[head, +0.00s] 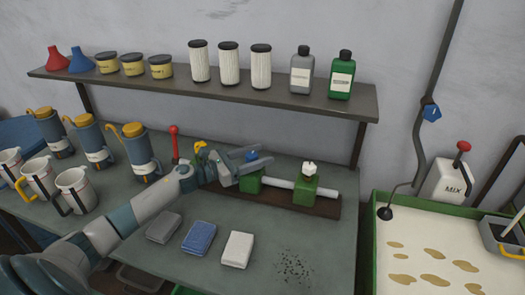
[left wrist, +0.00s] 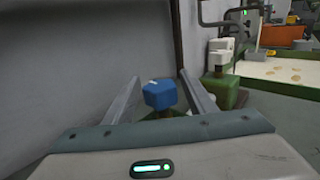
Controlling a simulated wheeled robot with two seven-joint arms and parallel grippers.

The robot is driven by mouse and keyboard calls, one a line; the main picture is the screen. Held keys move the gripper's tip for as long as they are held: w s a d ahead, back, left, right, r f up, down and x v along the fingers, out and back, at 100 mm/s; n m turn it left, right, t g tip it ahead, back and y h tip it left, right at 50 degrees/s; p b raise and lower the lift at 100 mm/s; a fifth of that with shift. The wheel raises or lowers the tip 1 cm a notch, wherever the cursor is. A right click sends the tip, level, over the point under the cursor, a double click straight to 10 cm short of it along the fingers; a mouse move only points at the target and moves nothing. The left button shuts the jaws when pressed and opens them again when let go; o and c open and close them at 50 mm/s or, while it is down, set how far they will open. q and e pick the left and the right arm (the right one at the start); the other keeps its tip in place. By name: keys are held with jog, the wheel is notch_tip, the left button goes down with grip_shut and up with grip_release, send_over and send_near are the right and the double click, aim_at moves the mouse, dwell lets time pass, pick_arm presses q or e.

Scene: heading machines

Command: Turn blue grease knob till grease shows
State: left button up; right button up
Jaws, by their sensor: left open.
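The blue grease knob (head: 251,156) sits on top of a green block (head: 252,181) on the workbench. In the left wrist view the knob (left wrist: 159,95) shows between my two fingers, nearer the left one. My left gripper (head: 262,158) is open around the knob, with a visible gap on the right; whether a finger touches it I cannot tell. A white knob (head: 309,168) sits on a second green block (head: 305,190) to the right. I see no grease at the blocks. My right gripper is not in view.
A red-topped lever (head: 174,140) and a small yellow item (head: 200,148) stand left of the blocks. Pads, including a blue one (head: 199,238), lie in front. Jugs stand at the left, and a shelf (head: 220,92) with bottles hangs above. A green-edged tray (head: 376,245) is at the right.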

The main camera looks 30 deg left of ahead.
pick_arm(q)
jog(key=shift+x, duration=0.85)
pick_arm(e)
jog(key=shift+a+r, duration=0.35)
pick_arm(q)
jog(key=c, duration=1)
jog(key=shift+c, duration=0.2)
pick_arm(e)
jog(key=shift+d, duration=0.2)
pick_arm(q)
jog(key=shift+p, duration=0.3)
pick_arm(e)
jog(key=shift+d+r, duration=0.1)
